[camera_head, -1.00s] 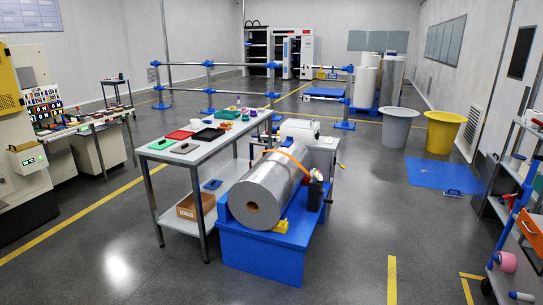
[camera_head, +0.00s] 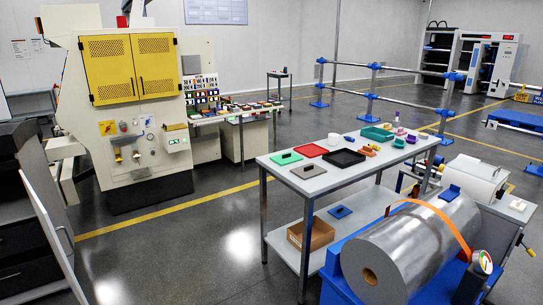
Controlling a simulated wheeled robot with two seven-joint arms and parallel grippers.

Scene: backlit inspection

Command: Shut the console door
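At the left edge stands a dark cabinet (camera_head: 22,250), cut off by the frame. A thin grey panel (camera_head: 52,232) slants out at its right side, apart from its front edge like an open door. I cannot tell for sure that this is the console door. A large cream machine (camera_head: 130,150) stands behind it, with two yellow doors (camera_head: 132,68) that look shut. Neither of my grippers is in view.
A grey work table (camera_head: 330,180) with trays and small parts stands at centre right. A big metal roll (camera_head: 405,255) on a blue stand is in front of it. Open grey floor (camera_head: 190,255) lies between cabinet and table.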

